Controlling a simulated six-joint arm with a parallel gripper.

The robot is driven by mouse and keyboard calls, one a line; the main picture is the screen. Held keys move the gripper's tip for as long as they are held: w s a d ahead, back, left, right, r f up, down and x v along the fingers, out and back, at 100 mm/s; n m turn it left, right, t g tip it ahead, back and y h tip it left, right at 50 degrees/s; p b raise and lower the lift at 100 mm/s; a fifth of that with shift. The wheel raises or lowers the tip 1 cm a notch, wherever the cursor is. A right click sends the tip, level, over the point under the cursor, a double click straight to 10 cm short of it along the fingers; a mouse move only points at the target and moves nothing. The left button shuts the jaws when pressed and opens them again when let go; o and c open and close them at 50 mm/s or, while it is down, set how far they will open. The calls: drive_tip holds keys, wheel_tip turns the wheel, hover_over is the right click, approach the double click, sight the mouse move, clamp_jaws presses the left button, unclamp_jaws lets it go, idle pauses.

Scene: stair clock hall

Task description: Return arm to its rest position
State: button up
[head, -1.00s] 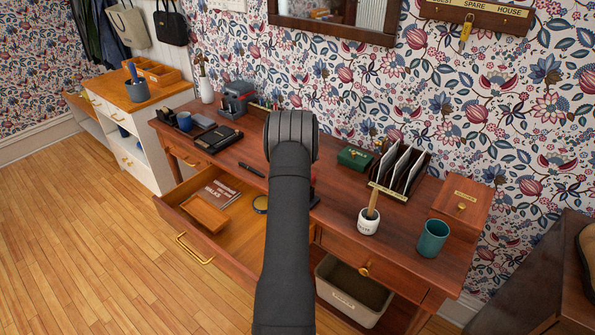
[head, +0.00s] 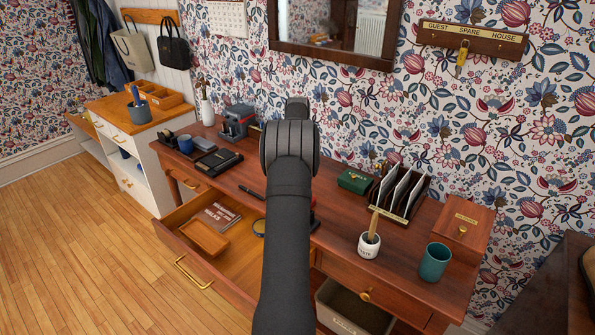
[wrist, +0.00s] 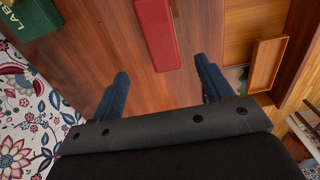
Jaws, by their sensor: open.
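My gripper (wrist: 163,88) shows in the wrist view with its two dark blue fingers spread apart and nothing between them. It is above the wooden desk (wrist: 100,60). A red case (wrist: 157,32) lies on the desk top beyond the fingertips, apart from them. In the head view my arm rises through the middle of the picture and hides the gripper's fingers and part of the desk.
The desk's left drawer (head: 185,268) stands open, holding a small wooden tray (head: 205,237) and a book. A green box (head: 354,181), letter rack (head: 402,192), white pot (head: 369,245) and teal cup (head: 435,262) stand right of my arm. A mirror (head: 335,25) hangs behind.

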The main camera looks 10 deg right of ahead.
drive_tip(key=shift+f, duration=0.1)
wheel_tip(320, 180, down, 12)
drive_tip(key=shift+r, duration=1.9)
